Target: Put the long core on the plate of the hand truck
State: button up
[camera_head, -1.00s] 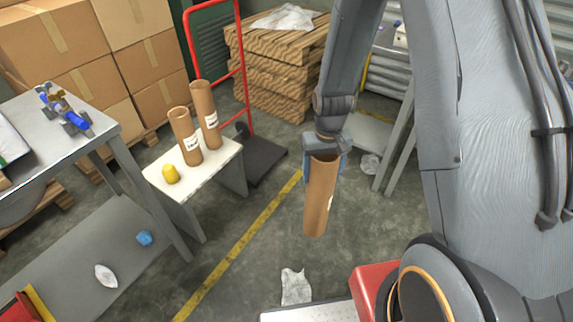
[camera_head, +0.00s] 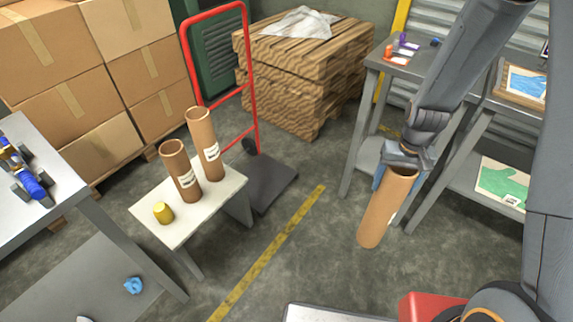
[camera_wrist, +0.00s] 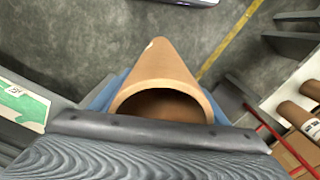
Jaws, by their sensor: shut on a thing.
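My gripper (camera_head: 404,160) is shut on a brown cardboard core (camera_head: 384,215), holding it near its upper end. The core hangs tilted above the floor, its lower end toward the left. In the wrist view its open end (camera_wrist: 165,103) faces the camera between the jaws. The hand truck (camera_head: 187,45) has a red frame and stands beyond the low white table. Its dark plate (camera_head: 268,185) lies at floor level and is bare. The core is to the right of the plate and apart from it. Two other brown cores (camera_head: 181,172) (camera_head: 204,145) stand upright on the low table.
The low white table (camera_head: 217,205) also holds a yellow piece (camera_head: 163,213). A pallet stack (camera_head: 290,85) stands behind the hand truck. A grey workbench (camera_head: 372,62) is at right, close to my gripper. Open floor with a yellow line (camera_head: 270,250) lies between.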

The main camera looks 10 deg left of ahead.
aim_at(270, 184)
jog(key=u, duration=0.05)
jog(key=i, duration=1.4)
jog(key=u, duration=0.85)
jog(key=i, duration=0.45)
jog(key=u, duration=0.15)
